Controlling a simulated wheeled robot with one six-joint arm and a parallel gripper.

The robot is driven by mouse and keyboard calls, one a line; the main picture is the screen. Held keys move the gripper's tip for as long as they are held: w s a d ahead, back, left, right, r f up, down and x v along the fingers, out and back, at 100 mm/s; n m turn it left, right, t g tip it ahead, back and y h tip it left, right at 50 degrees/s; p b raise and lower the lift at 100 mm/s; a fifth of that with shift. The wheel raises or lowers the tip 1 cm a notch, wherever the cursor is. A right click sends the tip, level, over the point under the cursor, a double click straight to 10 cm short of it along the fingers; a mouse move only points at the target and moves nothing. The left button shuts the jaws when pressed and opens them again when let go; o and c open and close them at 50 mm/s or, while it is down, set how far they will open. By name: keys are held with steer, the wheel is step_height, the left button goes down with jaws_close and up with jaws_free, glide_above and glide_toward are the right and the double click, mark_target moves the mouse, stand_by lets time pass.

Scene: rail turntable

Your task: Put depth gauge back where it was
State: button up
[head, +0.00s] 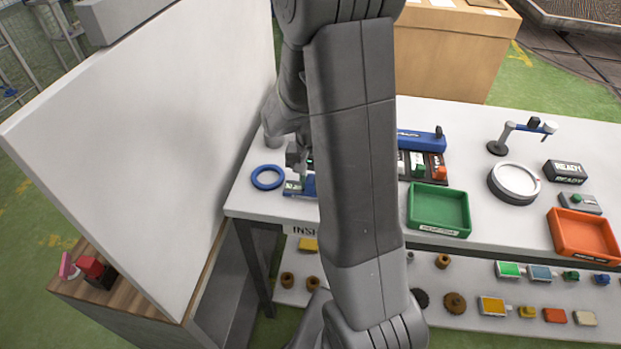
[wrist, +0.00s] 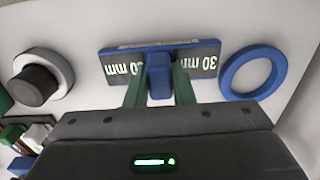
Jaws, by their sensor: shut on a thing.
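The depth gauge is a blue bar with dark panels marked "30 mm" and a blue block at its middle; it shows in the wrist view (wrist: 195,50) and near the left end of the table in the head view (head: 292,188). My gripper (wrist: 160,92) is shut on the blue block, one green-tinted finger on each side. In the head view my gripper (head: 299,168) is just above the bar, partly hidden by my arm. I cannot tell whether the gauge touches the table.
A blue ring (head: 267,177) lies close beside the gauge. The white table (head: 470,150) also holds a blue tool (head: 420,138), a green tray (head: 438,232), an orange tray (head: 583,236) and a round white dish (head: 514,182). A tall white panel (head: 140,140) stands left.

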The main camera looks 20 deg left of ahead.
mark_target(310, 179)
steer(key=shift+f, duration=0.2)
steer(key=o, duration=0.9)
steer(key=shift+r, duration=0.1)
step_height(310, 179, up, 12)
steer(key=shift+r, duration=0.15)
steer(key=shift+o, duration=0.2)
